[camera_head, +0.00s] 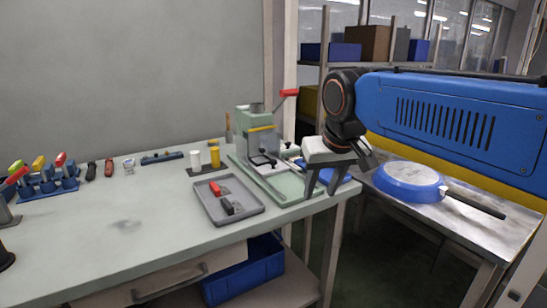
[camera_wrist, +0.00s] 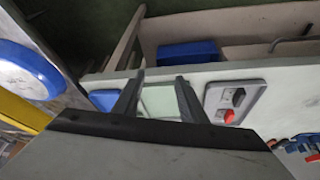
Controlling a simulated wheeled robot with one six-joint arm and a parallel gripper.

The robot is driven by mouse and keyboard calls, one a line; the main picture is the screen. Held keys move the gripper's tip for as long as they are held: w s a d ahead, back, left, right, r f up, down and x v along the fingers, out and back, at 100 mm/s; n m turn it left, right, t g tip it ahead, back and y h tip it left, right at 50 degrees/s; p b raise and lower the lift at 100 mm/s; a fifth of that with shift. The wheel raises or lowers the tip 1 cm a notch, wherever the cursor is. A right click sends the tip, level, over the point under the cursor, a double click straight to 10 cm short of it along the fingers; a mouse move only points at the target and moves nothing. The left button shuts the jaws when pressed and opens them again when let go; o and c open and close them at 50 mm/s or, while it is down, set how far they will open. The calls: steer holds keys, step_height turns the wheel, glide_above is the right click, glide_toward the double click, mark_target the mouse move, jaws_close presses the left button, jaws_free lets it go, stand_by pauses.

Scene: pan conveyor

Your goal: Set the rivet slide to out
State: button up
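A pale green press (camera_head: 258,128) with a red-knobbed lever stands at the right part of the workbench. Its flat green base (camera_head: 283,184) runs toward the bench's front edge. A small dark-edged piece (camera_head: 262,161) sits low at the front of the press; I cannot tell for sure that it is the rivet slide, nor its position. My gripper (camera_head: 323,188) is over the bench's right corner, right of the base, fingers down. In the wrist view my gripper (camera_wrist: 158,88) is open and empty, with part of the green base (camera_wrist: 160,101) between its fingers.
A grey tray (camera_head: 207,207) with a red and a black part lies left of the base. White and yellow cylinders (camera_head: 214,157) stand behind it. A blue pan (camera_head: 408,181) lies on the metal table (camera_head: 460,222) at right. A blue bin (camera_head: 243,280) sits below the bench.

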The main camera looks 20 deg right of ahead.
steer(key=m, duration=0.1)
glide_toward(273, 161)
steer(key=x, duration=0.8)
steer(key=shift+w+r, duration=0.1)
stand_by(0.4)
jaws_close()
